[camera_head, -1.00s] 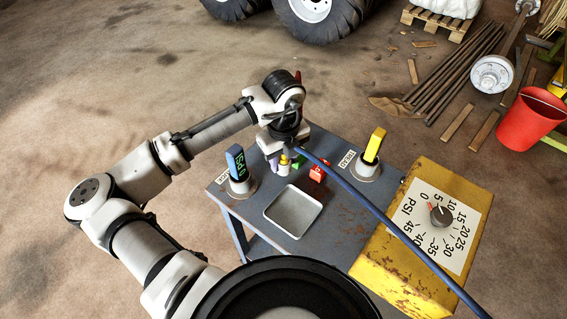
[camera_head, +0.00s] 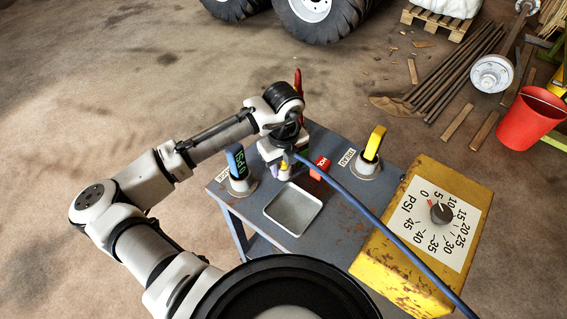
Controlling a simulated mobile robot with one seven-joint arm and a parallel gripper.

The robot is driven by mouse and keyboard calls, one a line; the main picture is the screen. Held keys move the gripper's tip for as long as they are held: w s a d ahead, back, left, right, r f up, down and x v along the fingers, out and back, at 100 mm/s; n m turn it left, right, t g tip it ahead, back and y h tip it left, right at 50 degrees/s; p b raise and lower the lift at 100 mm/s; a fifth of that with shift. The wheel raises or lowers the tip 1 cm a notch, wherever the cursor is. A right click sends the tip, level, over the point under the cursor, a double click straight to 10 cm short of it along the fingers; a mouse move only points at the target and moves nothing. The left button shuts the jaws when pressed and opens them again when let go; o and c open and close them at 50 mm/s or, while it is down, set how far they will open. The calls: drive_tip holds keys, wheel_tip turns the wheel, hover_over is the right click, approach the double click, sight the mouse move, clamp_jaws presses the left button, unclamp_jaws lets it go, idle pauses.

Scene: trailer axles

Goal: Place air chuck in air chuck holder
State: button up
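The air chuck cannot be made out clearly. A blue hose (camera_head: 370,212) runs from the lower right up to my gripper (camera_head: 282,172), where its end is hidden. My gripper is low over the table's back half, behind the metal tray. Its fingers are small and partly covered, so I cannot tell whether they are open or shut on the chuck. No holder is clearly identifiable. A red upright thing (camera_head: 298,82) shows behind my wrist, mostly hidden.
A blue-black PSI gauge (camera_head: 237,162) and a yellow tread tool (camera_head: 374,143) stand in round holders on the grey table (camera_head: 335,212). A red block (camera_head: 320,167) lies near my gripper. The tray (camera_head: 293,209) is empty. A yellow PSI regulator box (camera_head: 400,270) stands at right.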

drive_tip(key=shift+o, duration=0.7)
drive_tip(key=shift+s+f, duration=0.1)
drive_tip(key=shift+f, duration=0.35)
drive_tip(key=shift+r+p, duration=0.5)
drive_tip(key=shift+r, duration=0.15)
drive_tip(key=shift+w+r+b, duration=0.2)
drive_tip(key=shift+r+b, duration=0.1)
drive_tip(key=shift+r, duration=0.05)
wheel_tip(320, 180, up, 11)
drive_tip(key=shift+r+b, duration=0.2)
drive_tip(key=shift+b, duration=0.3)
